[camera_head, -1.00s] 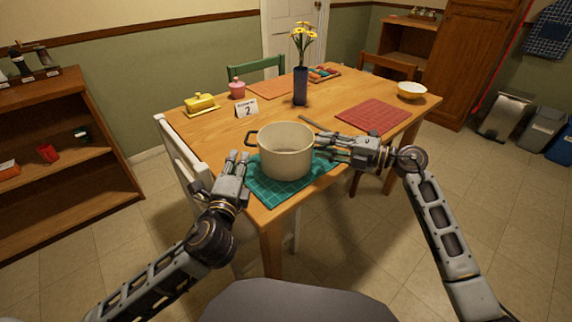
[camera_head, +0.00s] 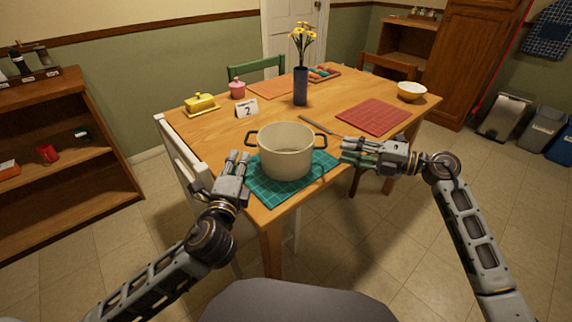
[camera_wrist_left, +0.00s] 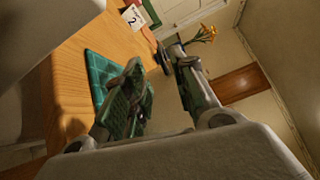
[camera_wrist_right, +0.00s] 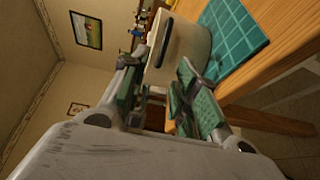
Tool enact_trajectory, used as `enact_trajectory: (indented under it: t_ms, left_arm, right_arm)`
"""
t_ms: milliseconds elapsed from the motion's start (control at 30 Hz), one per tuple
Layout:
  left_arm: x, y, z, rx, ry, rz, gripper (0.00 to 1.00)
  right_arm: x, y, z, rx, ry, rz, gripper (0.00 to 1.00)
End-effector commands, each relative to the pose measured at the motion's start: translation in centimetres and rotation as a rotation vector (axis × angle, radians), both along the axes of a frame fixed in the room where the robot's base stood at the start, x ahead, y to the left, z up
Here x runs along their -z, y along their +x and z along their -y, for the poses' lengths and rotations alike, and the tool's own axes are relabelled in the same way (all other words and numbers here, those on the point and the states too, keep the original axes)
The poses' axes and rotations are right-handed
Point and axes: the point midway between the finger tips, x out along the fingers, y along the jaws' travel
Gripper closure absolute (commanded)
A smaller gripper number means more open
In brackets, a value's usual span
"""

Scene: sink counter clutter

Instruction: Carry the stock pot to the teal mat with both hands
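The cream stock pot (camera_head: 286,156) stands upright on the teal mat (camera_head: 262,188) at the near end of the table. Its two dark handles stick out left and right. My left gripper (camera_head: 238,158) is just left of the pot, apart from it; in the left wrist view its fingers (camera_wrist_left: 160,85) are spread with nothing between them. My right gripper (camera_head: 346,150) is to the right of the pot, clear of its right handle. In the right wrist view the pot (camera_wrist_right: 186,50) and mat (camera_wrist_right: 238,40) lie beyond its open, empty fingers (camera_wrist_right: 158,72).
A white chair (camera_head: 184,150) stands at the left edge.

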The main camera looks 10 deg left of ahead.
Motion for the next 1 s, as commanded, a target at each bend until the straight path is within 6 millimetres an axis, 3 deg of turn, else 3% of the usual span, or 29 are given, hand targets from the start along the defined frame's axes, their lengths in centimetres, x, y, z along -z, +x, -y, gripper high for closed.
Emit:
enact_trajectory:
  t_ms: [400, 1000]
  left_arm:
    - [0.0, 0.0, 0.0, 0.0, 0.0, 0.0, 0.73]
    - [0.0, 0.0, 0.0, 0.0, 0.0, 0.0, 0.73]
  right_arm:
    - [-0.3, -1.3, 4.2, 0.0, -0.001, -0.001, 0.7]
    - [-0.4, -1.4, 4.7, 0.0, 0.0, 0.0, 0.7]
